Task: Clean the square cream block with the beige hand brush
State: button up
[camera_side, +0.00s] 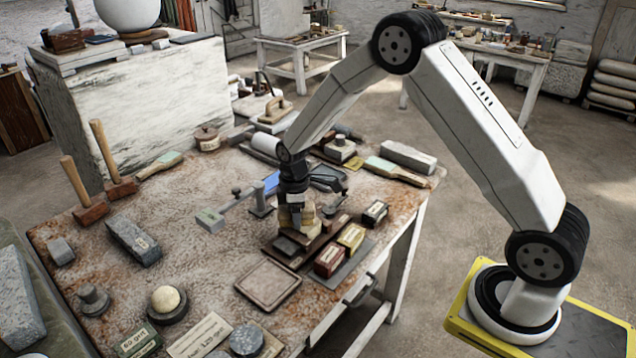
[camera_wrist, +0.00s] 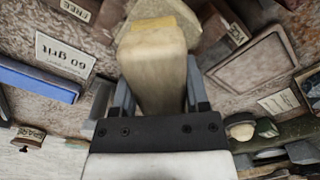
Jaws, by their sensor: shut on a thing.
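My gripper (camera_side: 294,199) points down over the work table in the side view. In the wrist view its two fingers (camera_wrist: 157,88) are shut on a pale beige, blunt-ended body, which I take to be the beige hand brush (camera_wrist: 153,62). A yellowish strip shows at its far end. A pale cream surface, apparently the square cream block (camera_wrist: 182,18), shows just beyond that end, partly hidden by the brush. In the side view, the cream block (camera_side: 305,222) and the brush merge under my gripper, so whether they touch is unclear.
Close by are a dark wooden rack (camera_side: 288,248), red (camera_side: 328,261) and yellow (camera_side: 351,238) boxes and a shallow square tray (camera_side: 268,284). A blue-ended clamp (camera_side: 268,186) lies behind my gripper. A pale sphere (camera_side: 165,298) sits front left. Bare tabletop shows left of centre.

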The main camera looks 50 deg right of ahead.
jog(key=shift+w+a, duration=0.6)
jog(key=shift+s+d, duration=0.8)
jog(key=shift+s+d, duration=0.1)
jog(key=shift+s, duration=0.05)
jog(key=shift+s+d, duration=0.65)
jog(key=shift+w, duration=0.1)
jog(key=shift+w+a+r, duration=0.7)
jog(key=shift+a, duration=0.1)
jog(key=shift+d, duration=0.2)
